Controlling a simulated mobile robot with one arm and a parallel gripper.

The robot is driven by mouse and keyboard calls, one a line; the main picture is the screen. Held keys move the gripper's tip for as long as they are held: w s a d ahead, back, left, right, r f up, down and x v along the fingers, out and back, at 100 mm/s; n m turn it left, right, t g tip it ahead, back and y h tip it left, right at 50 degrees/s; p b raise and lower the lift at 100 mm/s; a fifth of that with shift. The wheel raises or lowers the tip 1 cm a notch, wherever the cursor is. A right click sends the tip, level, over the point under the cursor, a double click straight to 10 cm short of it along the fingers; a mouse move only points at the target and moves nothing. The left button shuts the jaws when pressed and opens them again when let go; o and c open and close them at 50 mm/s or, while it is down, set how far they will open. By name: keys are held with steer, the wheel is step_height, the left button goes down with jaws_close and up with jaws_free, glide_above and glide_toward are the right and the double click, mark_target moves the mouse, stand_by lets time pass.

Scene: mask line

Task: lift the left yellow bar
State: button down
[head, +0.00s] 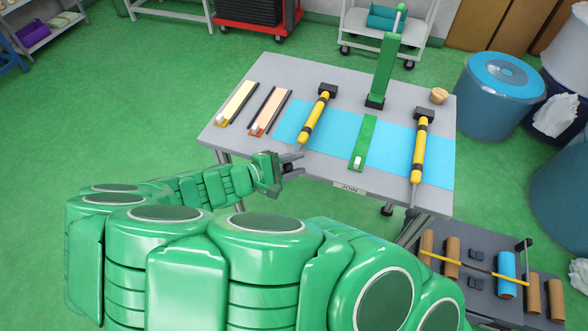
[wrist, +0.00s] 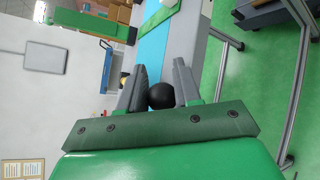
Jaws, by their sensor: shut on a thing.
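The left yellow bar (head: 313,118) lies along the blue strip of the table, with a black block (head: 327,90) at its far end and a thin grey rod at its near end. My gripper (head: 296,161) is at this near end, by the table's front edge. In the wrist view, my gripper (wrist: 161,84) is shut on a round black knob (wrist: 161,96), which sits between the two grey fingers. The knob hides most of the bar behind it. I cannot tell any clear gap between the bar and the table.
A second yellow bar (head: 418,150) lies to the right, its knob past the front edge. Flat strips (head: 238,103) lie at left. A lower bench (head: 470,240) with rolls is at lower right.

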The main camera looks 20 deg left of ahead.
steer(key=shift+w+a+r, duration=0.1)
steer(key=shift+w+r, duration=0.05)
steer(key=shift+r, duration=0.65)
steer(key=c, duration=0.8)
jaws_free()
steer(key=shift+c, duration=0.2)
steer(key=v, duration=0.7)
steer(key=shift+s+a, duration=0.15)
steer(key=shift+s, duration=0.2)
steer(key=shift+r, duration=0.1)
